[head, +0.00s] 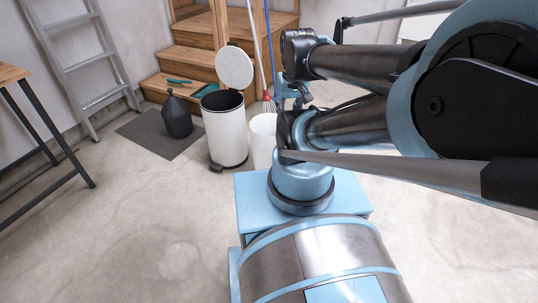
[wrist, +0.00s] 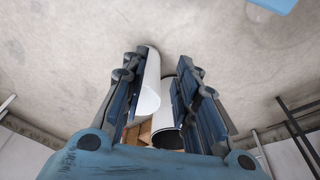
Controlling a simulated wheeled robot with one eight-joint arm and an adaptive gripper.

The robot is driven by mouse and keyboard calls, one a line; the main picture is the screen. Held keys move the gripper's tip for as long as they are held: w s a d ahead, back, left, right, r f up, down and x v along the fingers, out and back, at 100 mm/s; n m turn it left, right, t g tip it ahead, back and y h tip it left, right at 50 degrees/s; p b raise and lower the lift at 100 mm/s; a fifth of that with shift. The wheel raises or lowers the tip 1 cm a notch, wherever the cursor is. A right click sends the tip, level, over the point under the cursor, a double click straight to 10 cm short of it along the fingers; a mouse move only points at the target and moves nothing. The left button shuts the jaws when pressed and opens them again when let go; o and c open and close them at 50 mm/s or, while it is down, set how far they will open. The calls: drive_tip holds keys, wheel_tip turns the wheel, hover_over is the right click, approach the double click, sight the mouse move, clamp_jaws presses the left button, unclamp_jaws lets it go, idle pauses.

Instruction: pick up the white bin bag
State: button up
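No loose, soft bag shows clearly. A plain white open-topped cylinder (head: 263,139), which may be the white bin bag, stands upright on the floor right of the white pedal bin (head: 224,134). My arm hides part of its right side. In the wrist view the white cylinder (wrist: 152,72) appears between my fingers, beyond them, with its pale mouth towards me. The pedal bin (wrist: 167,133) shows lower there, with a dark inside. My gripper (wrist: 163,62) is open, its two fingers wide apart, and nothing is seen held. In the head view my arm mostly hides it.
The pedal bin's round lid (head: 235,67) stands open. A red-headed mop (head: 268,104) stands by the white cylinder. A dark jug (head: 177,116) is on a grey mat (head: 150,134). Wooden steps (head: 185,60), a ladder (head: 85,60) and a table (head: 12,74) border clear concrete floor.

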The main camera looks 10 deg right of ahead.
drive_tip(key=w+r+n, duration=0.6)
drive_tip(key=w+r, duration=0.1)
drive_tip(key=w, duration=0.6)
drive_tip(key=n+g, duration=0.2)
drive_tip(key=n, duration=1.6)
hover_over(259, 128)
wheel_tip(259, 128, down, 33)
wheel_tip(259, 128, down, 16)
drive_tip(key=shift+a+f, duration=0.15)
drive_tip(key=shift+f, duration=0.1)
drive_tip(key=shift+f, duration=0.25)
